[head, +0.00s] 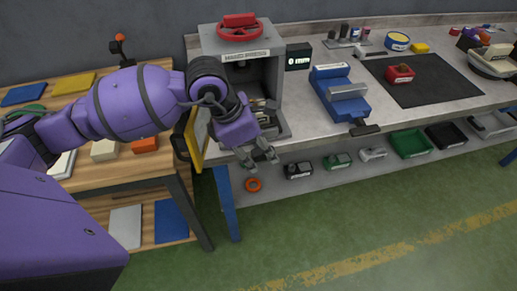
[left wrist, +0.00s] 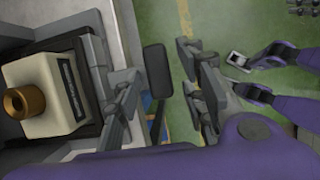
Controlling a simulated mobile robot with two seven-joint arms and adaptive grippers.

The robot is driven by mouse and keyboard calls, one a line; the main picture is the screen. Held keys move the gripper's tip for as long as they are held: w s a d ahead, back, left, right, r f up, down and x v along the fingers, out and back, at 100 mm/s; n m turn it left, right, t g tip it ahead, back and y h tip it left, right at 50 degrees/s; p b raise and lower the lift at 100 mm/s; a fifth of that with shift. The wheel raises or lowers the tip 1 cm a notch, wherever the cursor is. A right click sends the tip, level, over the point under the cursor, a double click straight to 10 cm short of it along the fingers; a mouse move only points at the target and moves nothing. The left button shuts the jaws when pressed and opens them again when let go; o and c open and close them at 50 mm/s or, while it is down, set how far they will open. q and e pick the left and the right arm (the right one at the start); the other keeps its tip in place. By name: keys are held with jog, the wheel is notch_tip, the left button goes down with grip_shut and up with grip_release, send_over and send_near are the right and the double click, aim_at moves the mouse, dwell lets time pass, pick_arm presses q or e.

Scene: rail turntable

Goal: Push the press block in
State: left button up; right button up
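The grey hand press (head: 272,75) with a red handwheel stands at the left end of the bench. In the left wrist view, a cream block (left wrist: 40,103) with a brass cylinder (left wrist: 24,101) on top sits at the left, in the press. I take it for the press block; my wrist mostly hides it in the head view. My left gripper (head: 262,154) is at the press's front edge. Its fingers (left wrist: 162,93) are apart in the wrist view. A dark flat piece (left wrist: 157,68) shows between them; I cannot tell whether they touch it.
A blue vise (head: 340,98) stands right of the press, a dark mat (head: 425,85) beyond it. A small display (head: 298,55) reads 0 mm. Bins, including a green one (head: 410,144), stand on the lower shelf. A wooden table (head: 85,175) is at left. The green floor in front is clear.

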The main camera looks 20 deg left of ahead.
pick_arm(q)
grip_shut()
pick_arm(e)
jog(key=shift+s+f, duration=0.1)
jog(key=shift+f, duration=0.05)
jog(key=shift+s+f, duration=0.1)
pick_arm(q)
jog(key=w+a, duration=0.1)
jog(key=w+a+b, duration=0.1)
jog(key=w, duration=0.1)
jog(key=shift+w+a, duration=0.2)
jog(key=shift+w, duration=0.1)
jog(key=shift+o, duration=0.9)
grip_release()
notch_tip(320, 180, up, 10)
pick_arm(e)
jog(key=shift+s+f, duration=0.35)
jog(key=shift+f, duration=0.3)
